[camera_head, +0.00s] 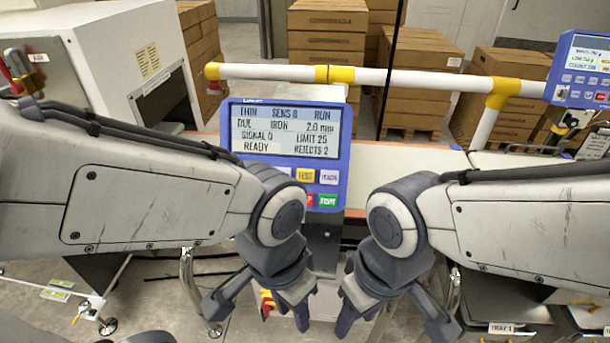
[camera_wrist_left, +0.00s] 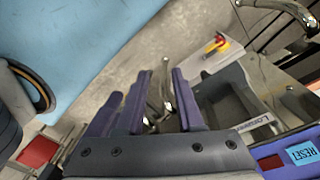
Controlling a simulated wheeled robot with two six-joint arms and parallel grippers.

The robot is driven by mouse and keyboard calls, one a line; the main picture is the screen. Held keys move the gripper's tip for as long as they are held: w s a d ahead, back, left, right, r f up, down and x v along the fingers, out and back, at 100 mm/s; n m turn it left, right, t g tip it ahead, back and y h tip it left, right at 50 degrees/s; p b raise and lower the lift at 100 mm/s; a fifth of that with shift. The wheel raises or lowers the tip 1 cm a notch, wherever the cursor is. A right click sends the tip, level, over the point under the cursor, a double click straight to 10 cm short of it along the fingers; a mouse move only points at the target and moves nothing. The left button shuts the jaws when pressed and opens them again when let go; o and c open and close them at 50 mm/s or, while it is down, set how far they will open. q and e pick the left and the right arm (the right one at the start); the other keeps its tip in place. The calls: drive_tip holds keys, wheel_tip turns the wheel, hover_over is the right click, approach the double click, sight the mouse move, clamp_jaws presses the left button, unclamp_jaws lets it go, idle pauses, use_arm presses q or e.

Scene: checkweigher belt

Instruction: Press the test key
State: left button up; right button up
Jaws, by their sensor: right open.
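The blue control panel (camera_head: 340,180) stands in the middle of the head view. Its screen (camera_head: 285,130) reads DUE IRON 2.0 mm, SIGNAL 0, LIMIT 25, READY, REJECTS 2. The yellow test key (camera_head: 305,175) is below the screen, partly bordered by my left arm, which hides the keys to its left. My left gripper (camera_head: 258,312) is open and empty, below the panel and pointing down, apart from the key. Its fingers show in the left wrist view (camera_wrist_left: 155,88). My right gripper (camera_head: 392,326) is open and empty, below and right of the panel.
A green START key (camera_head: 328,200) and part of a red key sit below the test key. A white rail (camera_head: 420,80) with yellow joints runs behind the panel. A second blue panel (camera_head: 582,70) is at the upper right. A RESET key (camera_wrist_left: 302,153) shows in the left wrist view.

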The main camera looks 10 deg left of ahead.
use_arm(q)
clamp_jaws()
idle(1.5)
